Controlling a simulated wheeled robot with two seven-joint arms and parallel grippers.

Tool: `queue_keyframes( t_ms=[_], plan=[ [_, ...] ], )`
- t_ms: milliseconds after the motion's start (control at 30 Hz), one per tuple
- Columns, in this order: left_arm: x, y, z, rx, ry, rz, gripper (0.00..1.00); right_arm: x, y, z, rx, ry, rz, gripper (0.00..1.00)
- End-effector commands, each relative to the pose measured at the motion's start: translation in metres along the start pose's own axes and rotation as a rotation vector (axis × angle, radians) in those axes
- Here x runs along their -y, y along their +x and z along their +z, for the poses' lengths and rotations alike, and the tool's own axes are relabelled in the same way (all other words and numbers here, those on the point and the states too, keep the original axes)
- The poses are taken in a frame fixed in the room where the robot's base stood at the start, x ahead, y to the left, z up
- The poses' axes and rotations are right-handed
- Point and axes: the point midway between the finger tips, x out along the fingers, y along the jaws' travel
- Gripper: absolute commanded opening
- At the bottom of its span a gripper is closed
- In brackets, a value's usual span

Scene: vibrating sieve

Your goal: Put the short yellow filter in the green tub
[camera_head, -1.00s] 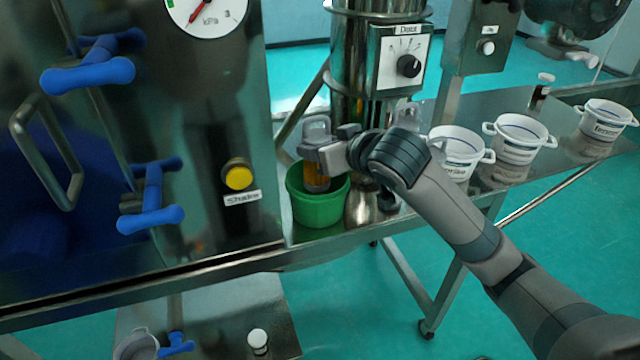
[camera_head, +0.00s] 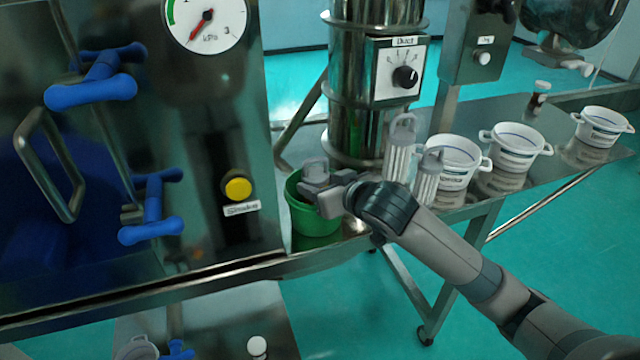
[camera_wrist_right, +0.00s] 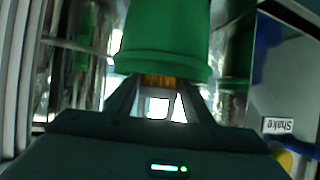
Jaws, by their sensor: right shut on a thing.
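The green tub (camera_head: 316,226) stands on the steel bench beside the large cabinet. My right gripper (camera_head: 318,187) is at the tub's rim, shut on the short yellow filter. The filter's pale clear cap (camera_head: 315,168) shows above the fingers. Its yellow body is hidden in the head view by the gripper and the tub wall. In the right wrist view a strip of the yellow filter (camera_wrist_right: 160,80) shows between the fingers, against the green tub (camera_wrist_right: 165,45). I cannot tell whether the filter touches the tub's bottom. My left gripper is not in view.
Two white ribbed filters (camera_head: 398,150) stand right of the tub, near my right forearm. Several white labelled pots (camera_head: 455,160) stand farther right. A steel column (camera_head: 345,130) rises behind the tub. The cabinet's yellow button (camera_head: 238,188) is to the left.

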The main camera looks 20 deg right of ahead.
Motion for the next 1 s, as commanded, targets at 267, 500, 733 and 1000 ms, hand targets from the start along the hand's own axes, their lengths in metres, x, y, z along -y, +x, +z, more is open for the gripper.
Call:
queue_keyframes(
  t_ms=[267, 500, 733, 1000],
  plan=[
    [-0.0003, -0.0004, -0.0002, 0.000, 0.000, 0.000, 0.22, -0.0001, 0.0012, 0.0023, -0.002, 0.000, 0.000, 0.21],
    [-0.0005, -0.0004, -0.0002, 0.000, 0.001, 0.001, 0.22, 0.0000, 0.0024, 0.0048, -0.001, 0.000, 0.000, 0.64],
    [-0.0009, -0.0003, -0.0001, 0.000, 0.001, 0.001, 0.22, 0.0000, 0.0024, 0.0051, 0.000, 0.000, 0.000, 0.66],
    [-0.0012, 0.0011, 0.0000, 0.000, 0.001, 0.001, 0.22, -0.0001, -0.0030, 0.0033, 0.000, 0.000, 0.000, 0.66]
  ],
)
